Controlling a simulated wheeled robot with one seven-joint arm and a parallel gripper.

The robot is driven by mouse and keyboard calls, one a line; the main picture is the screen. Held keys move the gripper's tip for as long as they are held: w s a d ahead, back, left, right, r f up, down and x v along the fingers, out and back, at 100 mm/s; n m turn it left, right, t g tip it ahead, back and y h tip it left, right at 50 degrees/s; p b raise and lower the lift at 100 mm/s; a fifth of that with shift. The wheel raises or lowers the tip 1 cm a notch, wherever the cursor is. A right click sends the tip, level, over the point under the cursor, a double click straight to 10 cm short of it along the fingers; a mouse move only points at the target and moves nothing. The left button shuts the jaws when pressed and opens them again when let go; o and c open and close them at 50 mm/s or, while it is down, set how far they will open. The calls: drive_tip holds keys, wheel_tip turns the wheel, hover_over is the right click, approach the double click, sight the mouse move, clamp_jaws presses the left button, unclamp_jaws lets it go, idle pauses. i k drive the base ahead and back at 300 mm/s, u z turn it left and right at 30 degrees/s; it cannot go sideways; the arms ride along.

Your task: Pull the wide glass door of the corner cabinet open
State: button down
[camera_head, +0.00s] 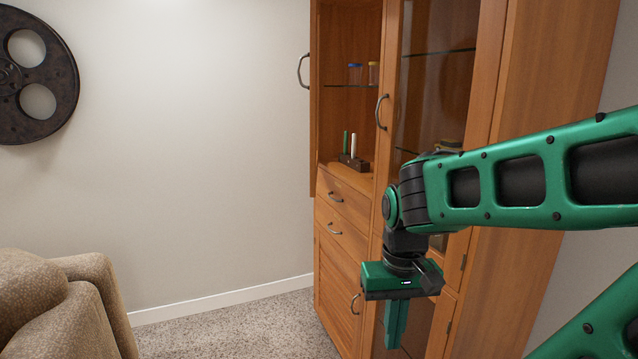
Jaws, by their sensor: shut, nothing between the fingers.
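The wooden corner cabinet (345,185) stands right of centre. Its tall glass door (428,85) on the right looks closed, with a curved metal handle (382,112) on its left edge and hinges on its right. My arm hides much of its lower part. At the upper left, a narrow panel (313,130) with its own handle (302,70) shows nearly edge-on, like a door swung out; the shelves beside it look uncovered. My gripper (395,335) points down in front of the cabinet's lower part, below the tall door's handle. It is shut and empty.
Jars (355,73) stand on a glass shelf, and a dark holder (354,162) with upright sticks sits below. Drawers (341,194) and a lower door have handles. A brown armchair (60,305) stands at lower left; carpet (225,328) between is clear.

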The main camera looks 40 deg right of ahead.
sight(314, 54)
drive_tip(key=u, duration=0.05)
drive_tip(key=i, duration=1)
drive_tip(key=z, duration=0.05)
